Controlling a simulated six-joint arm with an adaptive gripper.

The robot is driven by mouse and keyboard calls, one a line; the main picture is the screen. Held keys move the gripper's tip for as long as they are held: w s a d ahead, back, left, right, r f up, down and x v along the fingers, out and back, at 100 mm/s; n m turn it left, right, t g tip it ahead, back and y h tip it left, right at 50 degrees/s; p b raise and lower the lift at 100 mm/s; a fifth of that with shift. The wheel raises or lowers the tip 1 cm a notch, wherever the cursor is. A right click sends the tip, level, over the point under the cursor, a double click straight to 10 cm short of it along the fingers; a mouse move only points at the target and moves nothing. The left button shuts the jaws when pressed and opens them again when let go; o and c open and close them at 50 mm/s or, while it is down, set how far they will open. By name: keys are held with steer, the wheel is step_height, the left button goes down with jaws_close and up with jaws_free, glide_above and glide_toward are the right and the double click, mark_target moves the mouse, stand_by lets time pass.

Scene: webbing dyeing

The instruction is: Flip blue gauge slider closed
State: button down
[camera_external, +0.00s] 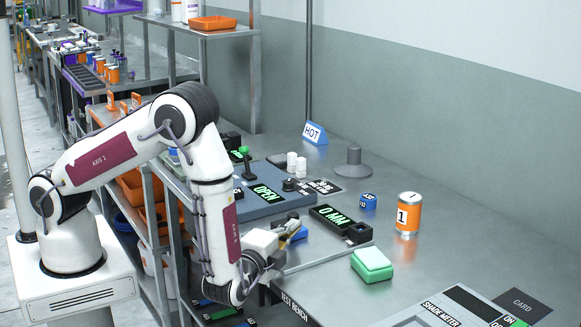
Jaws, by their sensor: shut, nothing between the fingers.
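My gripper (298,229) is shut and low over the bench, left of the black gauge with the green "0 MM" readout (333,217). A small blue part (301,234), which looks like the gauge's slider, shows right beside the fingertips. Whether the fingers touch it I cannot tell. A black block (358,233) stands at the gauge's right end. The lower part of the gauge and its jaws are partly hidden or too small to make out.
A blue-grey panel reading "OPEN" (265,193) with a green-knobbed lever (244,152) lies behind my gripper. A green-and-white block (372,264), an orange can marked 1 (407,214) and a small blue cube (368,201) stand to the right.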

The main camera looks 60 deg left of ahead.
steer(key=d, duration=0.1)
steer(key=s+d, duration=0.1)
steer(key=d, duration=0.1)
steer(key=shift+s, duration=0.15)
steer(key=v, duration=0.7)
steer(key=shift+v, duration=1.1)
